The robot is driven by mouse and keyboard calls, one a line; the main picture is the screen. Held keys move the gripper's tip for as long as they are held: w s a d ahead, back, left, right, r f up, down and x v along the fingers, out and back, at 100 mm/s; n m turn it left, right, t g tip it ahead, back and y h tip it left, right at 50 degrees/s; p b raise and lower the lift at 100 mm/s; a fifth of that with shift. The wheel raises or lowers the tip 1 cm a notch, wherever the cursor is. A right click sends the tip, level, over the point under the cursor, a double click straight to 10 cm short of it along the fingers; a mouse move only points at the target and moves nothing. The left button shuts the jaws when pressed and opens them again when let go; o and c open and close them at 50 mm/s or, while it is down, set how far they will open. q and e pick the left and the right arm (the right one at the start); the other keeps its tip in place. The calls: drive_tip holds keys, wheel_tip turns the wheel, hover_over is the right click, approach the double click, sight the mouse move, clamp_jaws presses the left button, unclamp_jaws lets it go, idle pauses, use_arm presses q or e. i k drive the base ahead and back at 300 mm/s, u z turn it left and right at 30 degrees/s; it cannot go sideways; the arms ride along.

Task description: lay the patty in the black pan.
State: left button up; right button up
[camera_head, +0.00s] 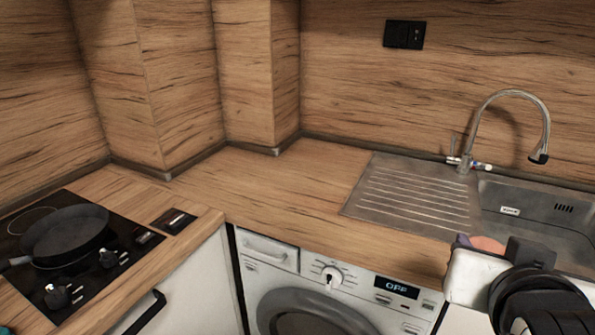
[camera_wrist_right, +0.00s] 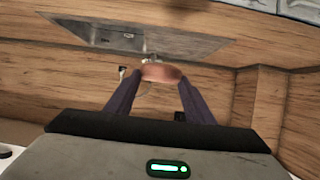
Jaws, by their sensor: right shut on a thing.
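The black pan (camera_head: 66,234) sits on the black hob (camera_head: 38,282) at the left in the head view, and it looks empty. My right gripper (camera_head: 468,243) is at the lower right, in front of the sink. In the right wrist view its two dark fingers (camera_wrist_right: 160,82) are shut on the patty (camera_wrist_right: 160,72), a reddish-brown disc held at the fingertips. In the head view only a small pinkish bit of the patty (camera_head: 488,244) shows past the gripper. The pan is far to the left of the patty. My left gripper is not in view.
A steel sink (camera_head: 415,195) with a drainer and a curved tap (camera_head: 545,140) is at the right. The wooden worktop (camera_head: 265,190) between hob and sink is clear. A washing machine (camera_head: 285,290) stands below. Wooden wall columns (camera_head: 245,75) jut out behind.

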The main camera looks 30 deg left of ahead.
sight(62, 236)
drive_tip(key=i, duration=0.65)
drive_tip(key=u, duration=3.4)
drive_tip(key=i, duration=0.5)
drive_tip(key=u, duration=0.05)
